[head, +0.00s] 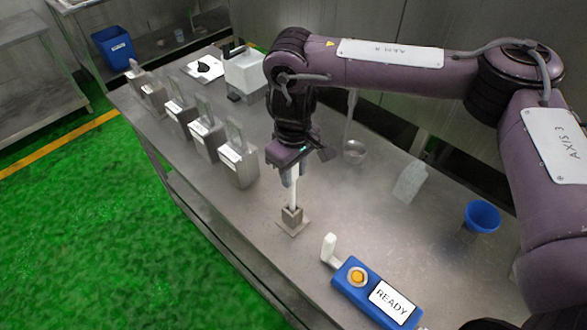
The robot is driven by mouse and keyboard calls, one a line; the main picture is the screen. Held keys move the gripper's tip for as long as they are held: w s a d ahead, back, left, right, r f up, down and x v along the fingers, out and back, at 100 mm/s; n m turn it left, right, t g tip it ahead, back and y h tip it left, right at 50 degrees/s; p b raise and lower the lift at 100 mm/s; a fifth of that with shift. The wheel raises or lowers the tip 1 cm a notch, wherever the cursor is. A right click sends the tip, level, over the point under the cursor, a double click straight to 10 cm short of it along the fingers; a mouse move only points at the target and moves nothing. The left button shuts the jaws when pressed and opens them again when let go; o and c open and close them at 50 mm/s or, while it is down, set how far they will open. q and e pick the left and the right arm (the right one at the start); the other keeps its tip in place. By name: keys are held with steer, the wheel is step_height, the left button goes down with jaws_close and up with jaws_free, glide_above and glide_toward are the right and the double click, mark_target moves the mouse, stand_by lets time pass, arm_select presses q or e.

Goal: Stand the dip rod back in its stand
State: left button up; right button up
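The dip rod (294,192) is a thin white rod, roughly upright, under my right gripper. Its lower end meets the stand (292,220), a small grey metal block with a square base on the table. The rod's foot appears to be in the top of the block; how deep it sits is hidden. My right gripper (294,174) points down, its pale fingers on both sides of the rod's upper part, and looks shut on it. My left gripper is not in view.
Several metal containers (238,167) line the table's left edge. A blue READY device (352,278) with a white handle stands in front. A metal cup (354,152), clear bottle (410,184) and blue funnel (482,216) stand to the right. A white box (245,72) is behind.

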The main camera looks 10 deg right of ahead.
steer(key=o, duration=0.3)
steer(key=shift+r, duration=0.1)
step_height(320, 180, up, 12)
steer(key=shift+r+b, duration=0.1)
steer(key=shift+b, duration=0.6)
